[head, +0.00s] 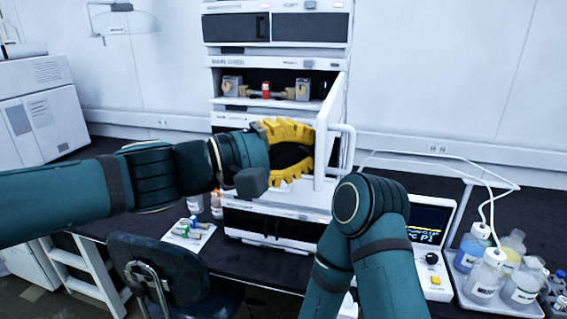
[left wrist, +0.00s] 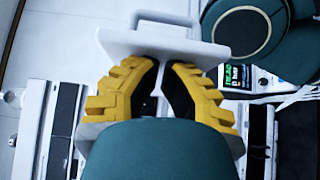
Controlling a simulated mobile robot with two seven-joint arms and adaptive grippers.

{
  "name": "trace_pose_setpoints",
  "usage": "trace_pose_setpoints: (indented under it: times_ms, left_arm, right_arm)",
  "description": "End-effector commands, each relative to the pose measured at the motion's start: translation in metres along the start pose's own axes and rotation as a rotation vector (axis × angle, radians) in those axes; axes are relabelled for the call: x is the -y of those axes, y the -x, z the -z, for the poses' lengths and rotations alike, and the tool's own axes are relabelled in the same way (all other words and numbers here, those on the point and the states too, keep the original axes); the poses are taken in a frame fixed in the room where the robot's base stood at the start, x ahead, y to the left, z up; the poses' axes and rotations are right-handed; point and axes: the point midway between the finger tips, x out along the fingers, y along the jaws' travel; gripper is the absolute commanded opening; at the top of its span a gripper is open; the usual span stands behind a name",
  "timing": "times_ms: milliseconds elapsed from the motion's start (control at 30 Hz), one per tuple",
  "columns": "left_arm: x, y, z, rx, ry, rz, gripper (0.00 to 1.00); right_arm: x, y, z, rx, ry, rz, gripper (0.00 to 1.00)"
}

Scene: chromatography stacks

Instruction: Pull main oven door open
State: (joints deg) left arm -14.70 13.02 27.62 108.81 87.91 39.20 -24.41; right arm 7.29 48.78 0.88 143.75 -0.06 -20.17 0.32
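The main oven compartment (head: 246,103) in the middle of the white stack is open at the front, with its fittings showing inside. Its white door (head: 328,122) stands swung out at the right side, with the handle (head: 346,150) on its outer face, away from my left gripper. The door panel (left wrist: 160,44) and handle (left wrist: 150,14) also show in the left wrist view. My yellow left gripper (head: 312,148) is at the door's inner side; in the left wrist view its fingertips (left wrist: 164,62) are almost together, with nothing held. I cannot tell if they touch the panel. My right gripper is out of view.
My right arm's elbow is close to the door's right. A tray of bottles (head: 468,290) and a small display unit (head: 432,225) stand at the right. A chair (head: 170,265) stands in front of the bench, and vials on a white card (head: 188,236) lie left of the stack.

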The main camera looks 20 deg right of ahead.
Motion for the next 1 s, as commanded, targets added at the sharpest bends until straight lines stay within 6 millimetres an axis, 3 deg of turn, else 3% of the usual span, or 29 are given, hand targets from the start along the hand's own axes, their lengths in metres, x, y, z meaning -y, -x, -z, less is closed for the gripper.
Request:
trace_pose_setpoints:
  times_ms: [400, 1000]
  left_arm:
    - [0.001, -0.036, -0.034, 0.003, -0.001, -0.001, 0.00]
    - [-0.001, -0.042, -0.039, 0.002, -0.001, -0.001, 0.00]
  right_arm:
    - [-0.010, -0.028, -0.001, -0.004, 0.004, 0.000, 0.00]
    - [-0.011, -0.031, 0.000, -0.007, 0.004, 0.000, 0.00]
